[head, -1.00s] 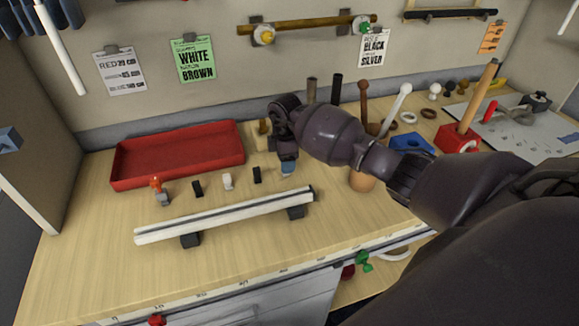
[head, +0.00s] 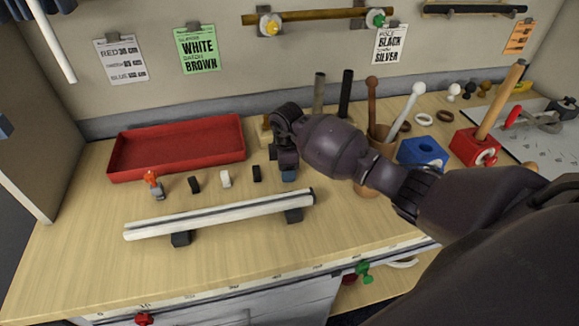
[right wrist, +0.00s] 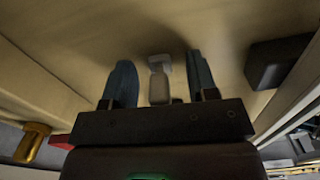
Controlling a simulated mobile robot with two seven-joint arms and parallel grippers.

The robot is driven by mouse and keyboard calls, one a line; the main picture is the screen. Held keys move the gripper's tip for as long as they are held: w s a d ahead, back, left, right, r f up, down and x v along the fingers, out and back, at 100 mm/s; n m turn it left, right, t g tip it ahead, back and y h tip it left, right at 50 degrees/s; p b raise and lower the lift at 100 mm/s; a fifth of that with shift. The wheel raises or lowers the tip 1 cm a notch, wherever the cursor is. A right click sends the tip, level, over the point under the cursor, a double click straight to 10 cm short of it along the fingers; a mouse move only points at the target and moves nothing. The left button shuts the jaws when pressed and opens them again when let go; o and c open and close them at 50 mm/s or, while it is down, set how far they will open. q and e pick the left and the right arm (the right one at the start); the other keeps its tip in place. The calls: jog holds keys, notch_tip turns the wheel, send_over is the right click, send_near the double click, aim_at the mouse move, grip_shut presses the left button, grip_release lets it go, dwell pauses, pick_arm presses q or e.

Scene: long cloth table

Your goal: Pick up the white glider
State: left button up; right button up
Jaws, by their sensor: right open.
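In the head view a small white glider (head: 226,179) stands on the wooden table between two small black pieces. My right gripper (head: 289,174) points down to the right of that row, with blue fingertips low near the table. In the right wrist view my right gripper (right wrist: 160,85) is open, and a white piece (right wrist: 160,72) shows between its two fingers, with a gap on both sides. I cannot tell if it is the same white glider; the gripper hides the spot in the head view. My left gripper is not in view.
Black pieces (head: 194,184) (head: 257,173) and a grey piece with an orange top (head: 154,184) stand in the row. A white rail (head: 215,215) on black supports lies in front. A red tray (head: 177,176) is behind. A blue block (head: 423,152) stands right.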

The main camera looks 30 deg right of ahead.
jog(key=c, duration=0.9)
grip_shut()
jog(key=shift+r, duration=0.1)
